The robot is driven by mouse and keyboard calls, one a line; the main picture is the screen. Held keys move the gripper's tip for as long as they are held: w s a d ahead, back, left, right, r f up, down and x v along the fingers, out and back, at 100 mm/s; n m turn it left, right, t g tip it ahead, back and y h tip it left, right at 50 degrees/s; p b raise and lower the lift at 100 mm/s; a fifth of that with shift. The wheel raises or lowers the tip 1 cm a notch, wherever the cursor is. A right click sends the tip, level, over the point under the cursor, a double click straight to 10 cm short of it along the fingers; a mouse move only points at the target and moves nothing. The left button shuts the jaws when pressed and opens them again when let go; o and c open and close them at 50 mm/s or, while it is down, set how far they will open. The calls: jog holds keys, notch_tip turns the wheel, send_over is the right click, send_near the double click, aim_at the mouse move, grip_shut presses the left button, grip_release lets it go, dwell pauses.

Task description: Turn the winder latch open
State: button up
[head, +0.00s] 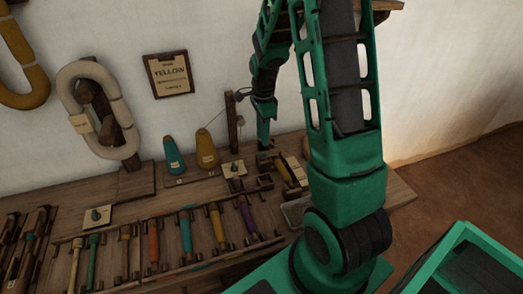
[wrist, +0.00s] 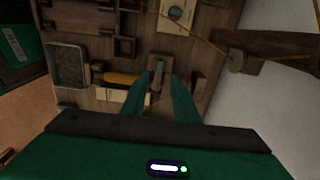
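The winder shows on the bench in the head view, with a yellow bobbin (head: 283,172) lying in it beside a pale label card (head: 298,171). In the wrist view the yellow bobbin (wrist: 121,78) lies left of a small wooden upright with a grey lever-like piece (wrist: 157,74), which looks like the winder latch. My gripper (wrist: 159,92) is open above it, with one green finger on each side of the latch. Contact cannot be told. In the head view my gripper (head: 264,142) is small and points down at the winder, partly hiding the latch.
A grey metal tray (wrist: 68,64) lies left of the winder. A wooden post (head: 231,120) with a thread stands beside my gripper. Yellow (head: 206,150) and teal (head: 174,155) cones stand behind. A rack of several coloured bobbins (head: 185,235) fills the bench front.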

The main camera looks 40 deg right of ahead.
aim_at(262, 153)
notch_tip(262, 153, down, 8)
jog(key=shift+r, duration=0.2)
grip_shut()
